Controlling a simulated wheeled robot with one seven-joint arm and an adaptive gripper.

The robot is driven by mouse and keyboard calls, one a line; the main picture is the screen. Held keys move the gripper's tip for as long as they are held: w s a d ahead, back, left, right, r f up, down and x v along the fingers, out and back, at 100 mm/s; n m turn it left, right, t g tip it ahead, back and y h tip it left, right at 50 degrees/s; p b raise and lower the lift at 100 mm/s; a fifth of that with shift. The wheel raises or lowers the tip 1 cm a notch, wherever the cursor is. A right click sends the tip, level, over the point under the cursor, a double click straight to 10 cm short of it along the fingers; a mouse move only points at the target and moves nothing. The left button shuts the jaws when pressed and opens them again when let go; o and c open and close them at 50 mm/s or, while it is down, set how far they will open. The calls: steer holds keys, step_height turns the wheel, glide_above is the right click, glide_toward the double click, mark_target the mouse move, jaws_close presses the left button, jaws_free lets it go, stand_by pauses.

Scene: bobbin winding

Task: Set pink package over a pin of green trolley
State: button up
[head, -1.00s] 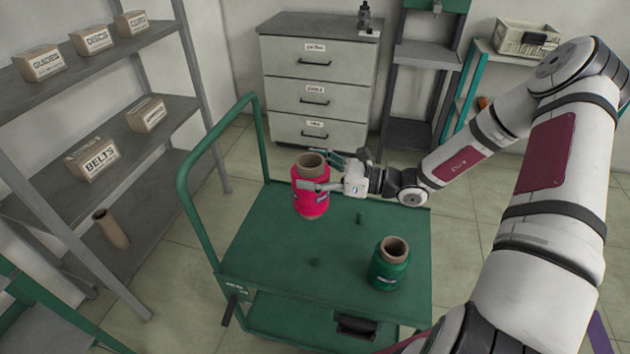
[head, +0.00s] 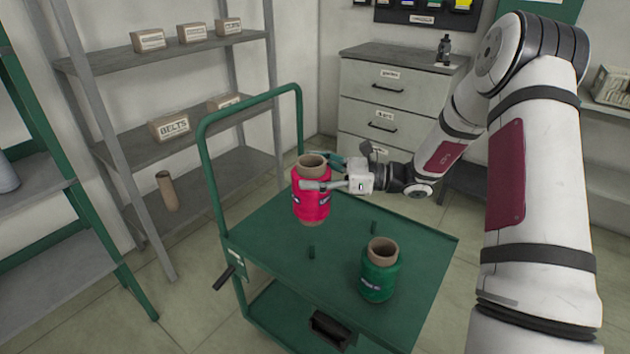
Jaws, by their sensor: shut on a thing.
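The pink package (head: 311,207) is a pink spool on a brown tube, held upright above the far left part of the green trolley (head: 420,262). My gripper (head: 322,172) is shut on it from the right, with a finger across its near side. A green package (head: 379,272) stands on the front right of the top. Any pin behind the pink package is hidden.
The trolley's green handle (head: 207,150) rises at its left. A grey shelf (head: 140,150) with labelled boxes and a brown tube (head: 167,191) stands at the left. A grey drawer cabinet (head: 385,98) stands behind the trolley.

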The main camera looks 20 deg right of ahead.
step_height(320, 180, down, 13)
steer(key=b, duration=0.8)
steer(key=shift+r, duration=0.15)
stand_by(0.6)
stand_by(0.4)
steer(key=shift+f+b, duration=0.6)
steer(key=shift+f, duration=0.6)
steer(key=o, duration=1.9)
steer(key=shift+o, duration=0.2)
